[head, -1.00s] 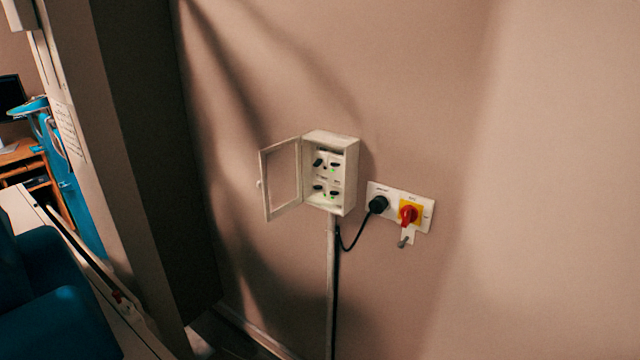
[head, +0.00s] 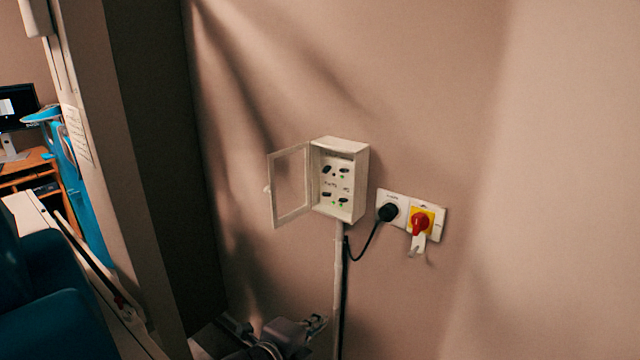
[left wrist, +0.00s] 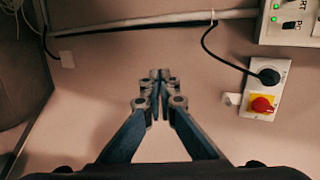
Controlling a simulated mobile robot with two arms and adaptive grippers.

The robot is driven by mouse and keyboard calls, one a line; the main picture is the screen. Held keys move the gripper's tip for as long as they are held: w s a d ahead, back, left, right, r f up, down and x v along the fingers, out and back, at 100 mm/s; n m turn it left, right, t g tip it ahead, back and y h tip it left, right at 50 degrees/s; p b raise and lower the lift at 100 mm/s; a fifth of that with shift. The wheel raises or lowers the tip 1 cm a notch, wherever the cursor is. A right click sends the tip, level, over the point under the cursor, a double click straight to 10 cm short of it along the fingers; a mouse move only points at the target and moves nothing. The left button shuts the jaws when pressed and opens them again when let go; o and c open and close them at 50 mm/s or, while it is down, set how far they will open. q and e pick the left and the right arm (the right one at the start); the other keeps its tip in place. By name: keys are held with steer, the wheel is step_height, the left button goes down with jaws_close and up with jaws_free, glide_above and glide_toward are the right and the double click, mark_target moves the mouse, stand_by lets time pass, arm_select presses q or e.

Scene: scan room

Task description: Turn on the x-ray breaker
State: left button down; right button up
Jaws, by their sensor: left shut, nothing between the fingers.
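The white breaker box (head: 363,180) is on the wall with its clear-windowed door (head: 291,186) swung open to the left. Several black switches (head: 327,170) are inside, with small green lights beside some; their labels are too small to read. The lower part of the box (left wrist: 265,28) shows at the top right of the left wrist view. My left gripper (head: 322,321) is low in the head view, below the box and apart from it. In the left wrist view its fingers (left wrist: 156,76) are shut and empty in front of the bare wall. My right gripper is out of view.
Right of the box are a black plug (head: 388,212) with a cable and a red rotary switch (head: 420,223) on yellow, with a white tag below. A pipe (head: 338,290) runs down from the box. A teal-cushioned structure (head: 50,310) stands at lower left. The right wall is clear.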

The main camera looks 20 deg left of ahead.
arm_select(q)
steer(key=w+a+r+m+t+h, duration=0.2)
steer(key=w+a+r+m+t, duration=0.1)
steer(key=w+r+m, duration=0.75)
steer(key=m+t+h, duration=0.1)
steer(key=m, duration=0.8)
glide_toward(327, 169)
step_height(327, 169, down, 3)
steer(key=s+a, duration=0.1)
steer(key=s, duration=0.1)
steer(key=shift+a+r, duration=0.15)
steer(key=shift+r, duration=0.05)
steer(key=shift+w, duration=0.15)
steer(key=shift+p+x, duration=1.4)
steer(key=shift+x, duration=3.55)
steer(key=shift+r, duration=0.1)
